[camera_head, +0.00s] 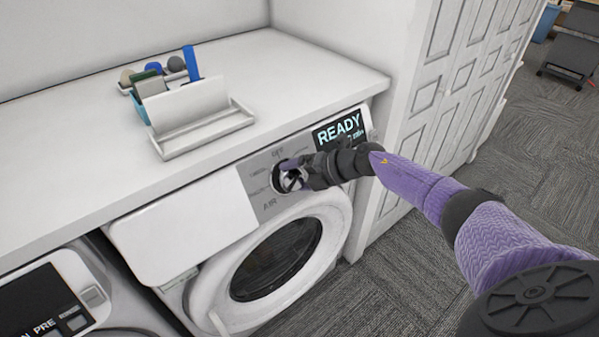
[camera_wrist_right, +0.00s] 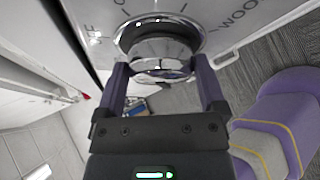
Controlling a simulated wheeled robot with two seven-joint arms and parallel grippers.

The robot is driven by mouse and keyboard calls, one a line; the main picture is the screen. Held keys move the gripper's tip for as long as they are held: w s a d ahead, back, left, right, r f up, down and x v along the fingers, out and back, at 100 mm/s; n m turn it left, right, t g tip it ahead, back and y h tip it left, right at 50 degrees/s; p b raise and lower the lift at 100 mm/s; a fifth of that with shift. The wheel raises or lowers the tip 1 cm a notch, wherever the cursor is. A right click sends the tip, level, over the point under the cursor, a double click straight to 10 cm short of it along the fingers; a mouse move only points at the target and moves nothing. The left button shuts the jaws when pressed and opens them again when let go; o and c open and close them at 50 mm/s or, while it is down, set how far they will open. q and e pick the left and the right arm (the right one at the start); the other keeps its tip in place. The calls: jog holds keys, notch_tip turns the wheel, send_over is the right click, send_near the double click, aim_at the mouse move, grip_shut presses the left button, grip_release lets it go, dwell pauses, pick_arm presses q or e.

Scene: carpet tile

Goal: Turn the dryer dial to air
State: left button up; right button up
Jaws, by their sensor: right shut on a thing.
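The dryer (camera_head: 215,275) is white with a round glass door and stands under the counter. Its dial (camera_head: 288,177) is a round chrome knob on a grey panel with printed labels around it. The AIR label (camera_head: 270,203) is at the panel's lower part. My right gripper (camera_head: 296,180) is at the dial, with its fingers on either side of the knob. In the right wrist view the two purple fingers (camera_wrist_right: 163,82) are shut on the chrome dial (camera_wrist_right: 160,48). The dial's pointer direction is hard to make out. My left gripper is not in view.
A display reading READY (camera_head: 338,130) is right of the dial. Another machine (camera_head: 50,300) is at lower left. White panelled doors (camera_head: 455,75) stand at right, beside grey carpet.

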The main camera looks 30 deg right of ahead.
jog(key=shift+r+n+g+h+p, duration=0.1)
jog(key=shift+n+g+h+p, duration=0.35)
jog(key=shift+n, duration=0.45)
jog(key=shift+a, duration=0.1)
jog(key=o, duration=0.9)
jog(key=shift+o, duration=0.2)
jog(key=p+v, duration=0.3)
jog(key=v, duration=0.7)
jog(key=shift+w, duration=0.1)
